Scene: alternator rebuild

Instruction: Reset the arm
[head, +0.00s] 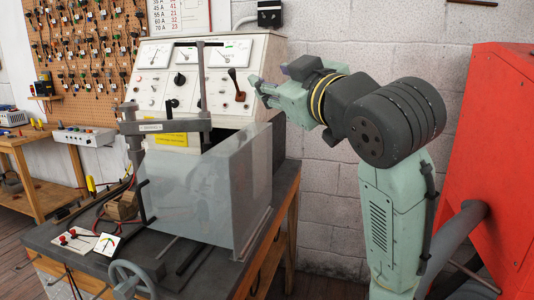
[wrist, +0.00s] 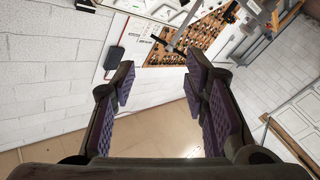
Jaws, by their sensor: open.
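My gripper (head: 262,90) is raised at the right of the grey test machine's gauge panel (head: 222,83), pointing left. In the wrist view my gripper (wrist: 160,80) has its two dark, purple-padded fingers spread wide apart. My green arm reaches up from the lower right of the head view and bends left at a large black joint. In the head view the gripper looks close to the panel's right edge, but I cannot tell the distance.
The test bench (head: 100,258) carries a grey box-shaped guard (head: 205,195), a metal clamp arm (head: 165,124) and a handwheel (head: 133,281). A dark-handled lever (head: 236,85) sticks out of the panel. A red cabinet (head: 497,130) stands at the right. A pegboard (head: 80,50) hangs at the left.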

